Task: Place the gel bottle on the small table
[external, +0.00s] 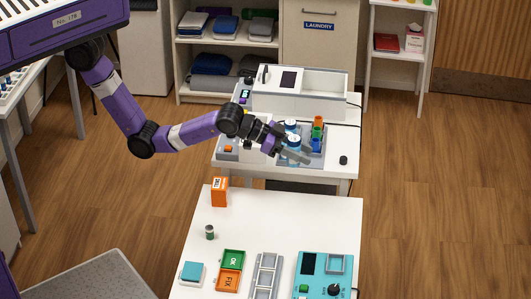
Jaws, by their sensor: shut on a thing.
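My gripper (291,152) is over the front of the farther white table (322,178), beside a grey tray. It is shut on a small white bottle with a blue top (294,141), which looks like the gel bottle; the fingers hide part of it. A similar blue-topped item (291,125) stands just behind it. I cannot tell whether the held bottle touches the tray or hangs above it. A nearer white table (285,225) stands in front. The picture does not make clear which table is the small one.
The tray (317,158) holds orange, green and blue items (318,130). A white machine (300,92) stands behind. The nearer table bears an orange box (219,191), a small dark jar (210,232), green and orange trays (231,261) and a teal device (323,275). Its right middle is clear.

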